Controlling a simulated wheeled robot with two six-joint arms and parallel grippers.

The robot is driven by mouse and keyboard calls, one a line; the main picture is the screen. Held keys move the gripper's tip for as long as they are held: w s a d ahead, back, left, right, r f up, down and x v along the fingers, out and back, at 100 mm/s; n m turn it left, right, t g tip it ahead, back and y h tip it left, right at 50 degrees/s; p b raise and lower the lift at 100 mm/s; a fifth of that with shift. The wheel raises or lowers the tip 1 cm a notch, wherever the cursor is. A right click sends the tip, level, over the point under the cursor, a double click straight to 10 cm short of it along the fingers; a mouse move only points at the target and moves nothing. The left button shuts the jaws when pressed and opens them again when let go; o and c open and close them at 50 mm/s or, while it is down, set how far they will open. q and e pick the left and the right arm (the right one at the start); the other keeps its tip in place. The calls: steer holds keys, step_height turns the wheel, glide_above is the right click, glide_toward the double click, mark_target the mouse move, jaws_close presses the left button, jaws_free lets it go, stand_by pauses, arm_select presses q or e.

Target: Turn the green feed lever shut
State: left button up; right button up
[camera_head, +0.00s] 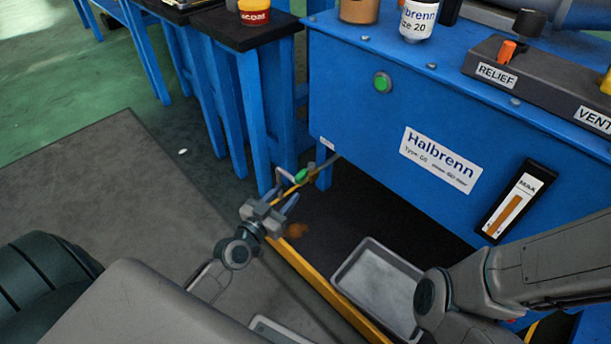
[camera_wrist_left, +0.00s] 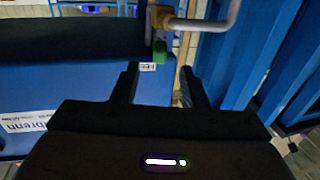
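The green feed lever (camera_head: 301,176) sits on a thin pipe low at the left corner of the blue Halbrenn cabinet. In the left wrist view the green lever (camera_wrist_left: 160,50) hangs just beyond the fingertips, roughly between them, beside a brass fitting (camera_wrist_left: 162,17) and a bent grey pipe (camera_wrist_left: 212,24). A small white label (camera_wrist_left: 148,67) is near it. My left gripper (camera_head: 285,192) is open and empty, close in front of the lever; its two fingers (camera_wrist_left: 159,72) stand apart. I cannot tell whether it touches the lever. My right arm shows at the right, but its gripper is out of sight.
A brown stain (camera_head: 297,230) is near the gripper. Blue table legs stand behind.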

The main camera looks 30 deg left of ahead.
mark_target(305, 171)
arm_select(q)
steer(key=w, duration=0.7)
steer(key=w+d, duration=0.1)
steer(key=w, duration=0.2)
steer(key=shift+w, duration=0.3)
steer(key=shift+c, duration=0.2)
jaws_close()
